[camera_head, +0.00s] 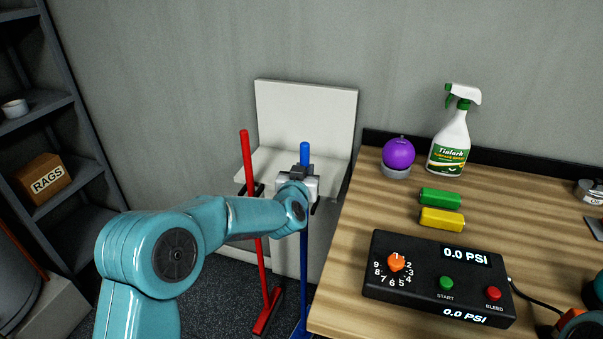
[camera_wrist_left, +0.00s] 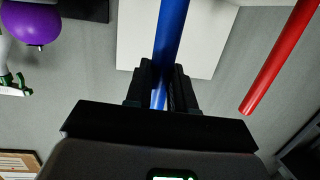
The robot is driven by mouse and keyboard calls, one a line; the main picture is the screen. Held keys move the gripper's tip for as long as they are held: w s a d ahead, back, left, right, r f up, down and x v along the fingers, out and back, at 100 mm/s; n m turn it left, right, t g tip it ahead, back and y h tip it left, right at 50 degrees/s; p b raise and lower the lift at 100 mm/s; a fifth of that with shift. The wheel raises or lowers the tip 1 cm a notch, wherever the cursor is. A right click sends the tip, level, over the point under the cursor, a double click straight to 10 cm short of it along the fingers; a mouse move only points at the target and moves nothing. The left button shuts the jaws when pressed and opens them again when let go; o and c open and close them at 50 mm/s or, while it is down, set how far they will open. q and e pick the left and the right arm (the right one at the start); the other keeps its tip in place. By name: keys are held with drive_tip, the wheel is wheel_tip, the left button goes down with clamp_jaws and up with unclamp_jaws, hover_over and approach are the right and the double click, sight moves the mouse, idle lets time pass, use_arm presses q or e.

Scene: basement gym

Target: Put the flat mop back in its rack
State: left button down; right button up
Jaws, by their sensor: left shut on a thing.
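My left gripper (camera_head: 304,183) is shut on the blue pole (camera_head: 304,245) of a floor tool, near its top. The pole stands about upright, its blue foot partly cut off by the bottom edge. In the left wrist view, the blue pole (camera_wrist_left: 171,35) passes between the two black fingers (camera_wrist_left: 160,88). The white rack (camera_head: 305,112) stands against the wall behind, with black clips. A red-handled tool (camera_head: 247,160) leans by the left clip (camera_head: 250,190). My gripper hides whether the blue pole touches the right clip. My right gripper is not in view.
A wooden table (camera_head: 345,290) is close on the right, bearing a control box (camera_head: 400,285), green and yellow blocks, a purple ball (camera_head: 398,153) and a spray bottle (camera_head: 450,145). A dark shelf (camera_head: 60,105) with a RAGS box (camera_head: 42,178) stands at left.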

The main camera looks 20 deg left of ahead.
use_arm(q)
drive_tip(key=shift+w+r+p, duration=0.15)
drive_tip(key=shift+w+p, duration=0.5)
drive_tip(key=shift+w, duration=0.8)
